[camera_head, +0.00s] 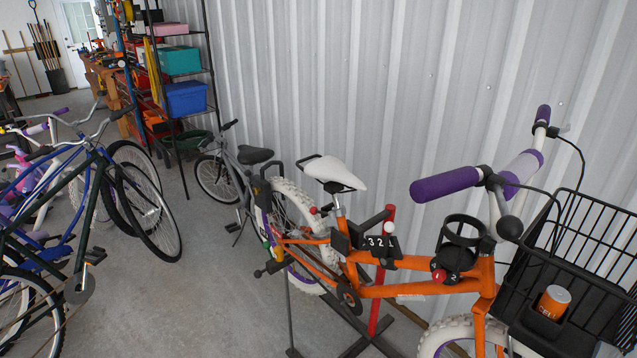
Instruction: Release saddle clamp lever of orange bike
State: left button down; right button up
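The orange bike (395,292) stands along the corrugated wall, facing right, with a white saddle (335,172) and purple-and-white grips. The seat post (339,208) rises from the frame below the saddle. A small red-tipped part (313,210) shows beside the post at the clamp height; I cannot tell whether it is the saddle clamp lever or what position it is in. A black cup holder (460,240) is fixed near the handlebar. Neither of my grippers is in view.
A red stand post (382,268) with black feet stands at the orange bike. A black basket (575,262) at the front holds an orange can (553,302). A small grey bike (228,172) stands behind. Several bikes (95,205) fill the left. The middle floor (205,275) is clear.

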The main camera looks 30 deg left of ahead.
aim_at(313, 210)
jog(key=i+j, duration=0.45)
jog(key=j, duration=0.3)
jog(key=i+j, duration=0.45)
jog(key=j, duration=0.25)
